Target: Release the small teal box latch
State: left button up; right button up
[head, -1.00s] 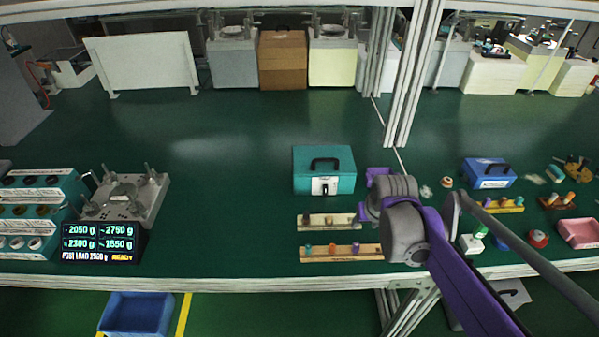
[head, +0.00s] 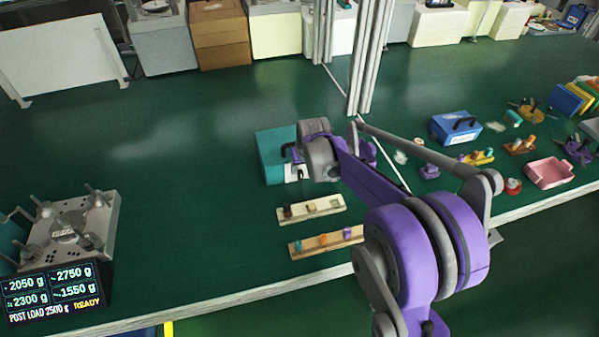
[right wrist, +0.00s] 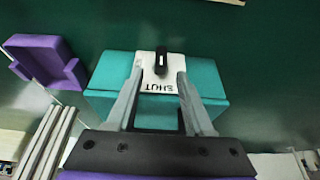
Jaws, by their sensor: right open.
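The small teal box (head: 272,157) stands on the green bench top. In the head view my right arm covers its right part. In the right wrist view the teal box (right wrist: 205,78) fills the middle, with a white latch plate (right wrist: 151,72) marked SHUT and a black latch lever (right wrist: 161,60) on it. My right gripper (right wrist: 155,80) is open, its two grey fingers on either side of the plate and the lever beyond, between their tips. I cannot tell whether the fingers touch the box. In the head view the right gripper's fingers are hidden behind the arm. My left gripper is not in view.
Two wooden peg strips (head: 312,208) lie in front of the box. A purple holder (right wrist: 47,60) stands beside it in the wrist view. A blue box (head: 455,128) and a pink tray (head: 549,171) are to the right.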

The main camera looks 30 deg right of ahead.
aim_at(301, 172)
jog(key=shift+x, duration=2.35)
jog(key=shift+r, duration=0.1)
grip_shut()
